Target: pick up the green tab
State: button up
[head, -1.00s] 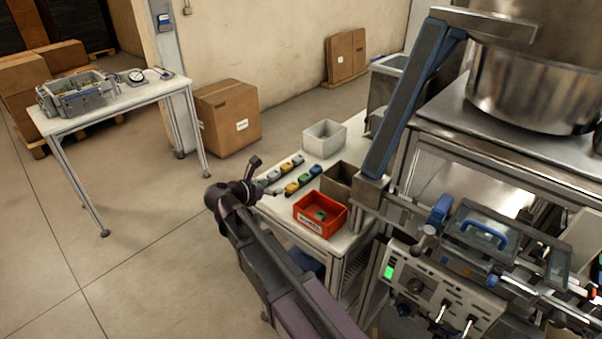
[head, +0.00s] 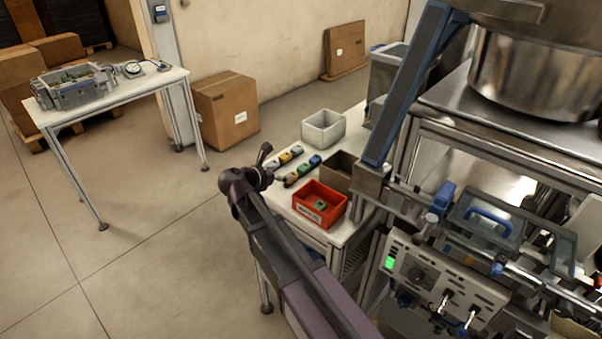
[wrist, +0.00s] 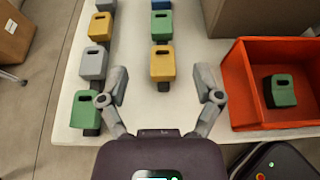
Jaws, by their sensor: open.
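Several tabs stand in two rows on the white table. In the wrist view, one green tab (wrist: 86,108) is at the near end of the left row, left of my gripper (wrist: 160,76). Another green tab (wrist: 162,25) is in the right row, behind a yellow tab (wrist: 162,65). A third green tab (wrist: 283,90) lies in the red bin (wrist: 240,85); it also shows in the head view (head: 320,204). My gripper is open and empty, its fingers on either side of the yellow tab in the picture. Its height above the tab is unclear. In the head view, my gripper (head: 264,160) hides part of the rows.
A grey tab (wrist: 93,63) and another yellow tab (wrist: 99,27) stand in the left row. A pale bin (head: 323,130) and a brown bin (head: 340,170) stand behind the red bin. A machine (head: 440,285) is at the right. Open floor lies left.

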aim_at(300, 169)
jog(key=shift+b+x, duration=0.4)
jog(key=shift+x, duration=1.3)
jog(key=shift+f+b+x, duration=0.2)
jog(key=shift+b+x, duration=0.7)
jog(key=shift+x, duration=0.9)
jog(key=shift+w+d+f, duration=0.2)
jog(key=shift+w+d, duration=0.3)
jog(key=shift+d, duration=0.05)
jog(key=c, duration=0.8)
